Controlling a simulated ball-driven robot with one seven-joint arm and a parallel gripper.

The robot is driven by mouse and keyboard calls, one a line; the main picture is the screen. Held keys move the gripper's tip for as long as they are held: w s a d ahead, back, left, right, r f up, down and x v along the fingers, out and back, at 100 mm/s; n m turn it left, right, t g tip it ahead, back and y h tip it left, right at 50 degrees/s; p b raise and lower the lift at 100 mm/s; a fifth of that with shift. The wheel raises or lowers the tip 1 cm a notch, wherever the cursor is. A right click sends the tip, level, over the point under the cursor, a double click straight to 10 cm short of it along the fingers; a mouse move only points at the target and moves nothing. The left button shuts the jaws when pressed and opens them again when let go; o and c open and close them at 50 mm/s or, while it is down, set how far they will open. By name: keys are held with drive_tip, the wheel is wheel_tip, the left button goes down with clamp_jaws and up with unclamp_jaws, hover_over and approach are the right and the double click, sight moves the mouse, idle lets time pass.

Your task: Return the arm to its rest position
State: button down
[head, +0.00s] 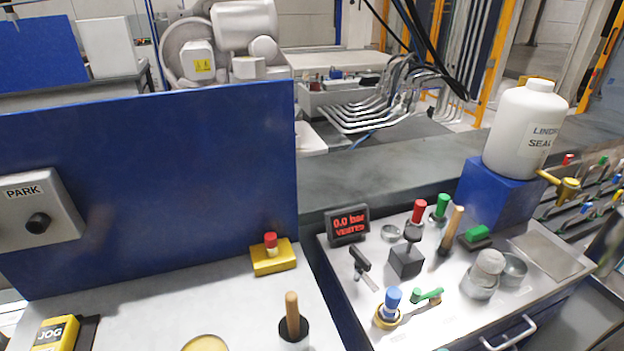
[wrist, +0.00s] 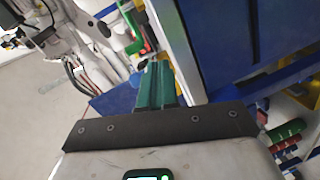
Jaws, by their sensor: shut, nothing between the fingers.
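My gripper (wrist: 158,68) shows in the wrist view as two green fingers pressed together beyond a dark plate with screws. It is shut and holds nothing. The head view does not show my gripper or arm, so I cannot tell from it where the arm is over the bench.
In the head view, a blue panel (head: 150,190) stands at the left with a grey PARK box (head: 38,210) on it. A metal bench at the right carries a display reading 0.0 bar VENTED (head: 348,224), several coloured-handled parts and a white bottle (head: 526,128) on a blue block.

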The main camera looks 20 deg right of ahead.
wheel_tip(320, 180, down, 7)
drive_tip(key=s+d+m+g+h, duration=0.2)
drive_tip(key=m+g, duration=0.5)
drive_tip(key=m, duration=0.2)
drive_tip(key=s+a+f+m+g+y, duration=0.3)
drive_tip(key=s+a+m+g, duration=0.2)
drive_tip(key=s+a+g, duration=0.2)
drive_tip(key=shift+s+f+m+g, duration=0.2)
drive_tip(key=shift+s+m+g, duration=0.25)
drive_tip(key=shift+s, duration=0.65)
